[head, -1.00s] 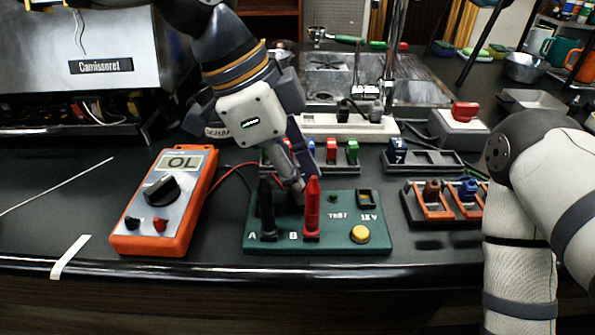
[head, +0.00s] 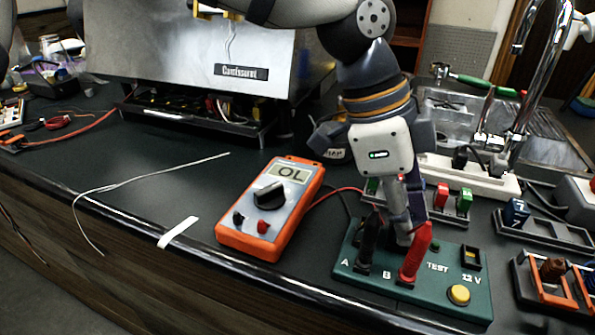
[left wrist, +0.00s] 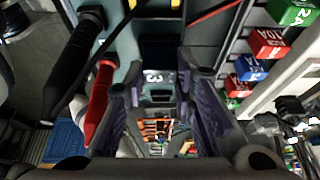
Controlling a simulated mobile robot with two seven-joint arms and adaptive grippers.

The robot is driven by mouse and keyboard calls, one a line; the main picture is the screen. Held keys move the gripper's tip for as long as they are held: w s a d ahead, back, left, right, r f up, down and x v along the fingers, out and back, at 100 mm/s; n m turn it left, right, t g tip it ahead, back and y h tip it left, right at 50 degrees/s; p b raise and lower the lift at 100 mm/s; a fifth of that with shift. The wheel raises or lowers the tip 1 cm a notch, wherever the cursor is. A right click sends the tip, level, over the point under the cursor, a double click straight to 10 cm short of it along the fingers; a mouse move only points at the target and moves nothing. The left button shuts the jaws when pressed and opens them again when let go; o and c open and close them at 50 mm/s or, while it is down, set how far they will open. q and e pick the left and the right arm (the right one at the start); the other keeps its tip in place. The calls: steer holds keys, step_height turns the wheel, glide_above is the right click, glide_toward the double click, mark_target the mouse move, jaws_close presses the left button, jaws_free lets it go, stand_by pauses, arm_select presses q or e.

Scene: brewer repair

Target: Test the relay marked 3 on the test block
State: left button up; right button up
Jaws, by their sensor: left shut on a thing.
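The green test block (head: 350,272) is on the bench at lower right. A black probe (head: 368,245) stands at A and a red probe (head: 414,255) at B. My left gripper (head: 404,228) points down behind the probes, over the block. In the left wrist view, a dark relay with a white mark like a 3 (left wrist: 155,77) lies between the fingers of my left gripper (left wrist: 165,95), which is shut on it. How deep the relay sits in the block is hidden. The orange multimeter (head: 272,205) reads OL. My right gripper is out of view.
A blue relay marked 7 (head: 516,212) stands in a tray at right. An orange-framed holder (head: 552,280) is at lower right. A white strip (head: 178,231) and a thin wire (head: 150,178) lie at left.

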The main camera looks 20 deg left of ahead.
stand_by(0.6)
arm_select(q)
steer(key=shift+r, duration=2.55)
